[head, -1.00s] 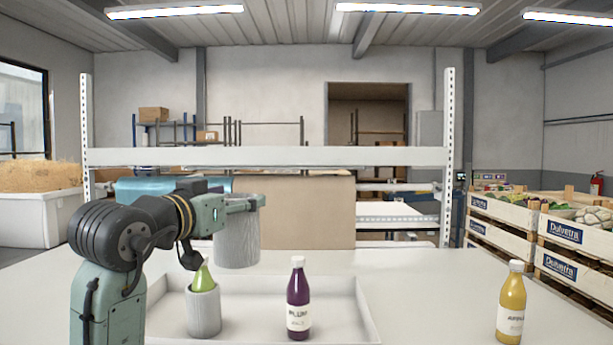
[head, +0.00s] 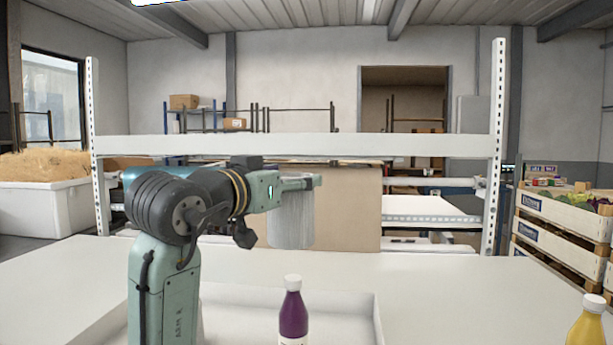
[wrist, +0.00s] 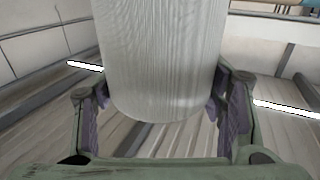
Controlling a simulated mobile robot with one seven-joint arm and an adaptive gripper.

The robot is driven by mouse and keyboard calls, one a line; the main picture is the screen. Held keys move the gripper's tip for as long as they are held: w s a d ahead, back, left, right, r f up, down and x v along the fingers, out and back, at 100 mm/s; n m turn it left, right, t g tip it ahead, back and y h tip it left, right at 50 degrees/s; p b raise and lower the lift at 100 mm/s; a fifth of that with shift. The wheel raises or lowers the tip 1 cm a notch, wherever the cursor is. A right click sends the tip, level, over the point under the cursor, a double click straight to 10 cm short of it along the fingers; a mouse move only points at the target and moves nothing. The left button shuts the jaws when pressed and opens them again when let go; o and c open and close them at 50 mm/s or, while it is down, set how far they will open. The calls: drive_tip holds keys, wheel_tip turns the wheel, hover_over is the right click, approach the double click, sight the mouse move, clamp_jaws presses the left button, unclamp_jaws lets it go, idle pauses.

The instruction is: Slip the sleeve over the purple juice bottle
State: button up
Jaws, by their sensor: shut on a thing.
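The purple juice bottle (head: 293,312) has a white cap and stands upright in the white tray (head: 347,302) in the head view; its lower part is cut off by the frame. My gripper (head: 302,183) is shut on a grey, wood-grained sleeve (head: 291,224) and holds it upright. In the picture the sleeve hangs straight above the bottle's cap, with a gap between them; how they line up in depth I cannot tell. In the wrist view the sleeve (wrist: 158,65) sits between the two fingers.
A yellow juice bottle (head: 587,325) stands at the right, outside the tray. A cardboard panel (head: 350,210) and a white shelf frame (head: 300,147) stand behind the worktop (head: 440,290). The worktop right of the tray is clear up to the yellow bottle.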

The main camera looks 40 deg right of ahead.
hover_over(287, 311)
drive_tip(key=d, duration=0.2)
drive_tip(key=shift+f, duration=2.85)
drive_tip(key=shift+w+f+b, duration=0.2)
drive_tip(key=shift+f+b, duration=3)
drive_tip(key=shift+f, duration=1.35)
drive_tip(key=shift+w+f+b, duration=0.15)
drive_tip(key=shift+f+b, duration=3)
drive_tip(key=shift+f, duration=1.4)
drive_tip(key=o, duration=0.8)
drive_tip(key=shift+c, duration=0.2)
wheel_tip(287, 311, up, 10)
drive_tip(key=shift+r, duration=0.1)
